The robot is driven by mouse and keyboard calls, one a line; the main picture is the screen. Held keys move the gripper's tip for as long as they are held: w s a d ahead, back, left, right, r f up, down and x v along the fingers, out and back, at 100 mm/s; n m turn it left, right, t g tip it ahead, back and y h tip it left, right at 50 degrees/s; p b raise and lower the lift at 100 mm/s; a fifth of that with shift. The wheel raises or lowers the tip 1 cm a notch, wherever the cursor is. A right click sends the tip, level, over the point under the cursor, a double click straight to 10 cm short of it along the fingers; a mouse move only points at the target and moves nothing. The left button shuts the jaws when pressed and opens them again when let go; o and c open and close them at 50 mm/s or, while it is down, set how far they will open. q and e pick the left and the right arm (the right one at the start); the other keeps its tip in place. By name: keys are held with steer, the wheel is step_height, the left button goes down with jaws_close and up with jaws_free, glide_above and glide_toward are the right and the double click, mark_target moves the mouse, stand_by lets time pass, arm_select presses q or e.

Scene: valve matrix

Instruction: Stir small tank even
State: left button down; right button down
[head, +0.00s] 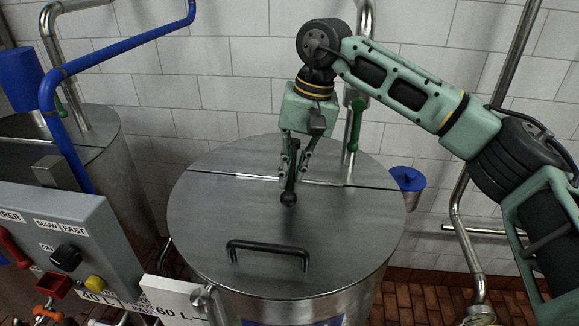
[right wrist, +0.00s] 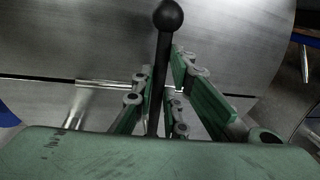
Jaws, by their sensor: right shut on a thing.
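The small tank (head: 215,225) is a round steel vessel with a flat lid in the middle of the head view. A thin dark rod with a black ball end (head: 289,198) stands above the back half of the lid. My right gripper (head: 293,168) is shut on this rod, below its green wrist. In the right wrist view the rod (right wrist: 160,80) runs up between the green fingers, with the ball (right wrist: 168,16) beyond them. My left gripper is not in view.
A black bar handle (head: 268,250) is on the lid's front half. A grey control panel (head: 75,245) with knobs and a SLOW/FAST switch stands at the left. A larger tank (head: 105,150) and blue pipe (head: 70,140) are behind it. Steel pipes (head: 462,220) rise at the right.

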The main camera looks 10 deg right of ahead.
steer(key=shift+r, duration=0.1)
steer(key=c, duration=1.8)
jaws_free()
steer(key=shift+d, duration=0.25)
steer(key=shift+r, duration=0.4)
step_height(320, 180, up, 11)
steer(key=d, duration=0.2)
steer(key=shift+s+d, duration=0.15)
steer(key=shift+s, duration=0.05)
